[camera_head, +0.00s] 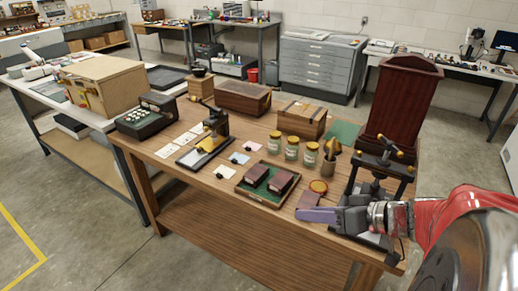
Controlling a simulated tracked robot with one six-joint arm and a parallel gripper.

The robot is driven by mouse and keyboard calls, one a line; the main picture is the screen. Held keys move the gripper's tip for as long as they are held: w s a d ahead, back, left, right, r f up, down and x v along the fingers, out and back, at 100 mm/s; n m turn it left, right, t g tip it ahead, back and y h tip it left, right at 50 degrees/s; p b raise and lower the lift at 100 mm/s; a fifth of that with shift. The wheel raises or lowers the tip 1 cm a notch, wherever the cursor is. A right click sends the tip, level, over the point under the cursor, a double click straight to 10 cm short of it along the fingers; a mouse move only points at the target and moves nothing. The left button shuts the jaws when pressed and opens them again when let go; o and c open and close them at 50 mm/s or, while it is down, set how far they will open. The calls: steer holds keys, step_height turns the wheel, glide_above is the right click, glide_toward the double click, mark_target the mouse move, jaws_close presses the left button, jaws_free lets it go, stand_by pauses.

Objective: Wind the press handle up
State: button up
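The press (372,188) is a black metal frame at the right end of the wooden table. Its handle (390,148) is a dark bar with brass knobs at the top of the press, just in front of a dark red wooden case. My gripper (304,214) is low over the table's front right edge, pointing left, below and left of the handle and apart from it. Purple and grey finger parts show, but the gap between them cannot be made out. My gripper and wrist hide the lower part of the press.
The dark red case (402,95) stands close behind the press. Open floor lies in front of the table.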

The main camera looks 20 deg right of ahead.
stand_by(0.4)
steer(key=s+a+r+g+h, duration=0.2)
steer(key=s+a+h, duration=0.1)
steer(key=a, duration=0.3)
steer(key=s+a+r+g+h, duration=0.2)
steer(key=s+a+h, duration=0.1)
steer(key=a, duration=0.3)
steer(key=shift+m, duration=0.4)
steer(key=shift+s, duration=0.1)
steer(key=shift+c, duration=0.5)
